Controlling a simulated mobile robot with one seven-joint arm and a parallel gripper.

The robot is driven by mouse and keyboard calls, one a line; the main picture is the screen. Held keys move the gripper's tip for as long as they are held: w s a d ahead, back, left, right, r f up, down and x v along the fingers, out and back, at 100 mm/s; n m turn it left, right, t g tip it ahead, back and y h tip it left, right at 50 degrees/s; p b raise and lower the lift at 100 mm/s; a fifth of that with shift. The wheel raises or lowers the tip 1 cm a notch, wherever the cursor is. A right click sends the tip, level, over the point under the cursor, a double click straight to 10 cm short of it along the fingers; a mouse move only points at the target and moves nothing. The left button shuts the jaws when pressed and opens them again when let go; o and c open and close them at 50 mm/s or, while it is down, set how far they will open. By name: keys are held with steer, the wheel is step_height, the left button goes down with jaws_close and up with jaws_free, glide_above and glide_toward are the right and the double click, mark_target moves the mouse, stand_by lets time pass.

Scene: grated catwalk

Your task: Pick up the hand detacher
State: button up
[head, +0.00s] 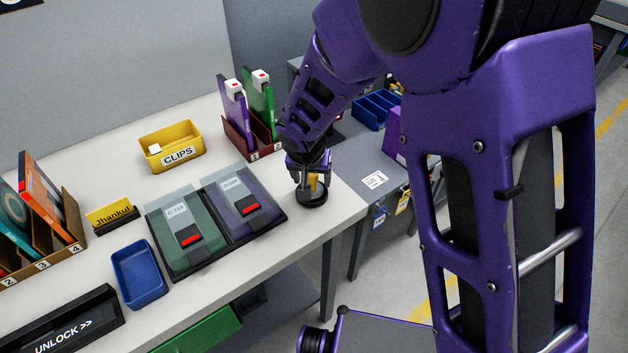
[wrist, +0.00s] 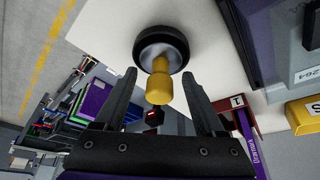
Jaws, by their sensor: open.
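The hand detacher appears to be the small device with a round black base and a yellow upright post (head: 313,198). It stands near the right end of the white table. It also shows in the wrist view as a black disc with a yellow stem (wrist: 160,82). My gripper (head: 308,178) is right at it, coming from above and behind. In the wrist view my gripper (wrist: 158,98) is open, with one finger on each side of the yellow stem and a visible gap to both. My gripper partly covers the device in the head view.
A black tray with two cases (head: 215,222) lies left of the device. A dark red rack (head: 243,143) with upright cases stands behind it. A yellow CLIPS bin (head: 171,147) and a blue tray (head: 139,274) are farther left. The white table's edge is close on the right.

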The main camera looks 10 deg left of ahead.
steer(key=shift+c, duration=0.2)
jaws_close()
stand_by(0.4)
